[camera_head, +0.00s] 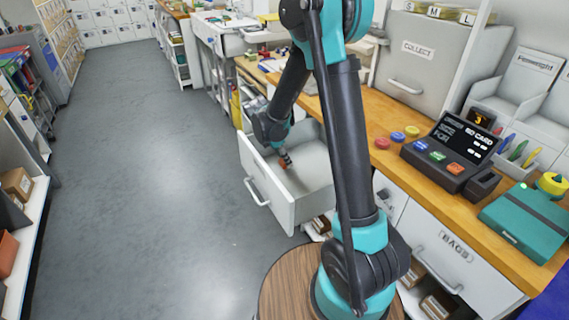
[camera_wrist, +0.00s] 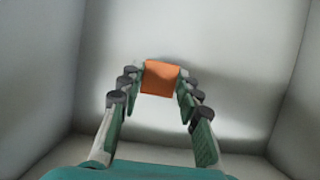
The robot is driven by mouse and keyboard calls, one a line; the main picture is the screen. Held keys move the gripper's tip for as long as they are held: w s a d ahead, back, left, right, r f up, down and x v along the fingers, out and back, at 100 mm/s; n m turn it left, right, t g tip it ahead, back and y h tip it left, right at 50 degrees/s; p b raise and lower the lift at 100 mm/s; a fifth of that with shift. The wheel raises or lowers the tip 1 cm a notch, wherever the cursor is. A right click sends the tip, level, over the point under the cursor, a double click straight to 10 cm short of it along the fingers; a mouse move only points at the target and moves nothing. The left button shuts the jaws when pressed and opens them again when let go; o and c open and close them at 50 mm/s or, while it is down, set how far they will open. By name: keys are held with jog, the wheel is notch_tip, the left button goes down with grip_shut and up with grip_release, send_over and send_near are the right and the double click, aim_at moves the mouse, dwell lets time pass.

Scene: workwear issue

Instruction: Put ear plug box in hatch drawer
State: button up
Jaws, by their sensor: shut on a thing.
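The ear plug box is a small orange box; it shows between the fingertips in the wrist view (camera_wrist: 161,78) and as an orange patch in the head view (camera_head: 285,161). My gripper (camera_wrist: 160,85) is shut on it. In the head view my gripper (camera_head: 283,152) reaches down into an open drawer (camera_head: 268,190). The drawer has pale grey walls and a bar handle on its front. In the wrist view its walls (camera_wrist: 40,70) surround the box, and the drawer looks otherwise empty. Whether the box touches the drawer floor I cannot tell.
A wooden counter (camera_head: 420,185) runs above the drawer. It carries a black card terminal (camera_head: 450,150), a teal case (camera_head: 525,220) and a grey COLLECT cabinet (camera_head: 425,70). A drawer marked BAGS (camera_head: 455,255) is closed at right. The grey floor (camera_head: 150,200) at left is clear.

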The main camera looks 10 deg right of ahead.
jog(key=shift+f, duration=1.2)
jog(key=shift+f, duration=0.1)
jog(key=o, duration=0.8)
jog(key=v, duration=1.2)
jog(key=shift+s+a, duration=0.1)
